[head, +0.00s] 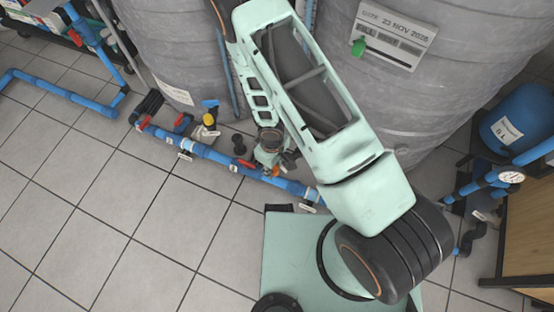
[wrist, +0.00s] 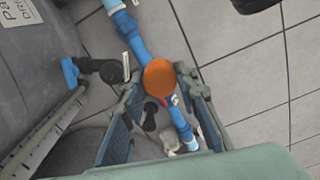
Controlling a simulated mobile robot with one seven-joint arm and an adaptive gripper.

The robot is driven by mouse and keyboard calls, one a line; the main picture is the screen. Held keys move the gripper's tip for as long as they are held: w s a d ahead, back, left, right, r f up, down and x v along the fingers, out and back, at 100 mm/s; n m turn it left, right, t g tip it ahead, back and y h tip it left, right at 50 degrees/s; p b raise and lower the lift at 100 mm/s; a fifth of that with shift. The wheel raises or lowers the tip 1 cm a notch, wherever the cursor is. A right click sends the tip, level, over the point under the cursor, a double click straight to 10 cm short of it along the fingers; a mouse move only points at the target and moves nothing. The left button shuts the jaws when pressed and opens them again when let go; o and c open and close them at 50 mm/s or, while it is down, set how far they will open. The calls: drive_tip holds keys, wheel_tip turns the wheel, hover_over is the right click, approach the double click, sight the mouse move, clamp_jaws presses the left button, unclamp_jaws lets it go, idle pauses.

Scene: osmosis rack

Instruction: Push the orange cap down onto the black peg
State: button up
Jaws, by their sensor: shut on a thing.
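The orange cap (wrist: 159,77) shows as a round orange disc between the fingertips of my gripper (wrist: 160,84) in the wrist view. My gripper is shut on it. In the head view my gripper (head: 270,158) is low beside the blue pipe, with a small orange patch of the cap (head: 275,171) at its tip. The black peg cannot be made out with certainty; the cap and fingers may hide it. I cannot tell whether the cap touches a peg.
A blue pipe (head: 215,155) with red-handled valves runs along the floor in front of large grey tanks (head: 170,50). A black knob (head: 238,143) and a yellow-and-blue fitting (head: 209,117) stand left of my gripper. The tiled floor (head: 140,220) in front is clear.

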drive_tip(key=shift+s+a+r, duration=0.15)
drive_tip(key=shift+s+r, duration=0.05)
drive_tip(key=shift+s, duration=0.2)
drive_tip(key=shift+s+a+r, duration=0.15)
drive_tip(key=shift+s+r, duration=0.05)
drive_tip(key=shift+s, duration=0.2)
